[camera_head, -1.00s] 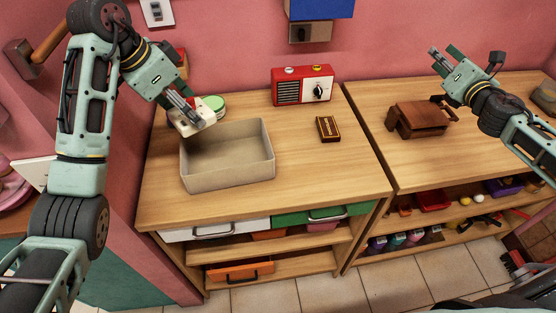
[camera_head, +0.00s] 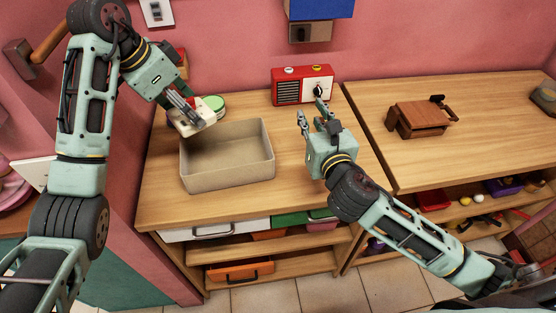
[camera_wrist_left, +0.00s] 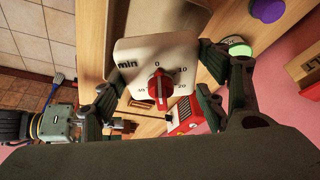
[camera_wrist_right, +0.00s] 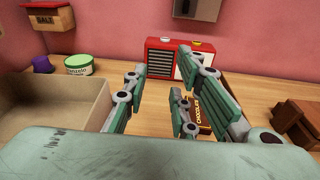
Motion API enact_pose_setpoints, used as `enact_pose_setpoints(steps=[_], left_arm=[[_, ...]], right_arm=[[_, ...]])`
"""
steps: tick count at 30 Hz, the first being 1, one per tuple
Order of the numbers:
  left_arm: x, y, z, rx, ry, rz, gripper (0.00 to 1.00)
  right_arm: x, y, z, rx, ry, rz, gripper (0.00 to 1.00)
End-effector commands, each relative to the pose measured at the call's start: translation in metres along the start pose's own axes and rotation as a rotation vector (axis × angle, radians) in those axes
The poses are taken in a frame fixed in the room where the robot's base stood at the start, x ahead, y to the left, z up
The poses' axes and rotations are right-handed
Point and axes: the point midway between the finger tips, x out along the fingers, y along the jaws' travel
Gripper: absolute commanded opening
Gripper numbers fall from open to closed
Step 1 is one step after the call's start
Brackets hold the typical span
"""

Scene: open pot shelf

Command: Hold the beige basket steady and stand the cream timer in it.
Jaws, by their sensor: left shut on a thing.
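The beige basket (camera_head: 228,178) stands empty on the left part of the wooden counter; its side shows at the left of the right wrist view (camera_wrist_right: 60,112). The cream timer (camera_wrist_left: 155,70), with a red knob and a dial marked "min", is between the fingers of my left gripper (camera_wrist_left: 152,98), which is shut on it. In the head view the timer (camera_head: 187,127) is held above the basket's back left corner. My right gripper (camera_head: 312,118) is open and empty over the counter, right of the basket and apart from it.
A red radio (camera_head: 292,86) stands at the back of the counter. A dark chocolate box (camera_wrist_right: 203,113) lies beyond my right fingers. A green-lidded tub (camera_head: 215,104) is behind the basket. A brown wooden object (camera_head: 420,118) stands on the right counter.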

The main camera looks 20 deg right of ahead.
Motion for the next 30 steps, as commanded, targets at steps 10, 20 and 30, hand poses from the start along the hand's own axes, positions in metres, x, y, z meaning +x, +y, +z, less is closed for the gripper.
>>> enact_pose_setpoints(steps=[10,20,30], left_arm=[[-0.001,0.000,-0.001,0.001,0.001,-0.001,0.33],[-0.001,0.000,-0.001,0.000,0.001,-0.001,0.33],[-0.001,0.000,-0.001,0.000,0.001,-0.001,0.33]], right_arm=[[-0.058,0.090,-0.058,-0.032,0.263,0.016,0.25],[-0.034,0.095,-0.071,-0.042,0.287,0.016,0.25],[0.027,0.096,-0.089,-0.041,0.286,0.017,0.25]])
